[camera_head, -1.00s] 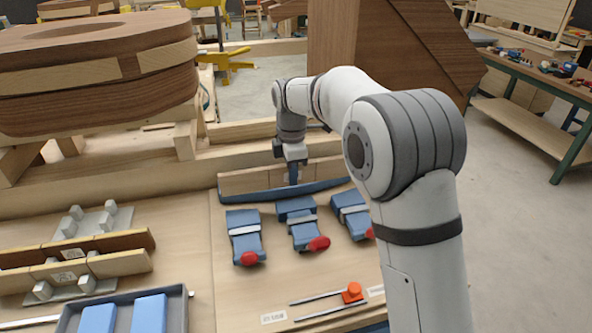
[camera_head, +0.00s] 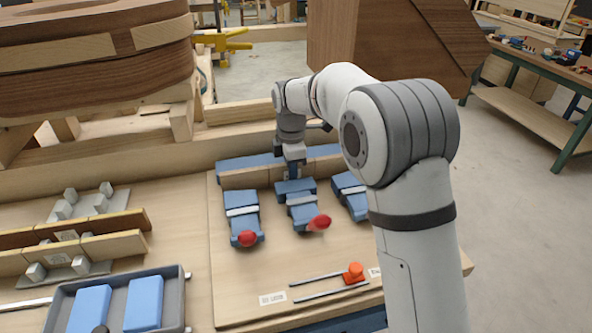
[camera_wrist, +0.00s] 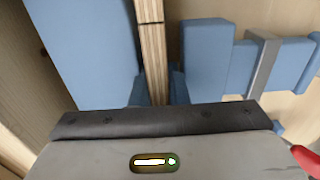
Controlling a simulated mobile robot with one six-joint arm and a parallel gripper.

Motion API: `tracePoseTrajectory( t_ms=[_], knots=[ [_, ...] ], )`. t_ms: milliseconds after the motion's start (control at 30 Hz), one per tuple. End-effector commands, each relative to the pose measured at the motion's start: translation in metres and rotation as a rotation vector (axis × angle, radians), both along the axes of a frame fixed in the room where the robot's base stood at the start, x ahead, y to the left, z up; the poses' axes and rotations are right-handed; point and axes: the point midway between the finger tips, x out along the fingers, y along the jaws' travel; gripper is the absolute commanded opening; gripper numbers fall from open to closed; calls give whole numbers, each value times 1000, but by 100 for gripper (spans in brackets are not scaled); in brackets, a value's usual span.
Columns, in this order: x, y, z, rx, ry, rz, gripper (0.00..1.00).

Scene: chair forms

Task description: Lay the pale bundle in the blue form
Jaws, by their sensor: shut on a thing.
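My gripper (camera_head: 293,172) is shut on the pale bundle (camera_head: 238,179), a long strip of light wood layers standing on edge. The blue form (camera_head: 240,163) lies behind the bundle on the pale board. In the wrist view the bundle (camera_wrist: 152,40) runs between my blue fingers (camera_wrist: 158,92), with the form (camera_wrist: 80,40) to its left and blue clamp blocks (camera_wrist: 205,55) to its right. The bundle is low in the gap between form and clamps. I cannot tell whether it touches the board or presses against the form.
Blue clamps with red knobs (camera_head: 243,215) (camera_head: 303,210) (camera_head: 350,193) stand in front of the form. A rack at left holds a dark strip (camera_head: 50,233) and a pale strip (camera_head: 115,246). A grey tray (camera_head: 182,300) with blue blocks is at front left.

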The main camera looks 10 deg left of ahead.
Motion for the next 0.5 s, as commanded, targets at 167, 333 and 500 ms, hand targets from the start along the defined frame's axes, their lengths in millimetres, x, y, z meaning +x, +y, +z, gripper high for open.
tracePoseTrajectory(
  t_ms=[167,333,500],
  knots=[
    [0,0,-1,0,-1,0,0],
    [0,0,-3,0,-1,1,0],
    [0,1,-6,0,-1,1,0]
  ],
)
